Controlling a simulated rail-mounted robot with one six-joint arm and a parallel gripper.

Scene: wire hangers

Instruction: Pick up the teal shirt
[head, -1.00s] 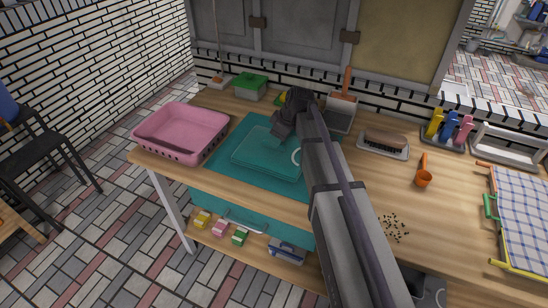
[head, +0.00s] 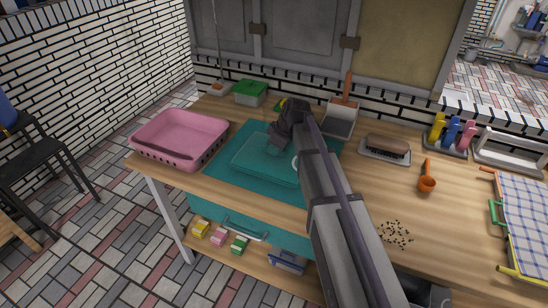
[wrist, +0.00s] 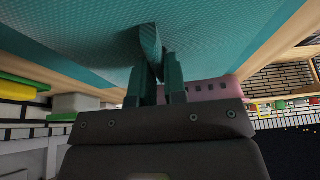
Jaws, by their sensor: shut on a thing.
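The teal shirt (head: 262,163) looks like a flat folded teal shape on a slightly larger teal mat (head: 222,184) on the wooden worktop. My gripper (head: 279,146) reaches its far right part, and my arm hides some of the right side. In the wrist view my gripper (wrist: 155,65) is shut on a raised pinch of teal cloth (wrist: 150,40), which I take to be the shirt. The textured teal surface spreads past the fingertips there. The shirt still looks low over the mat; I cannot tell whether any of it is clear.
A pink basket (head: 178,132) stands at the left end of the worktop (head: 300,212). Behind are a green-lidded box (head: 251,92) and a dustpan (head: 338,124). To the right are a brush on a tray (head: 387,148), an orange scoop (head: 427,182) and dark crumbs (head: 397,234).

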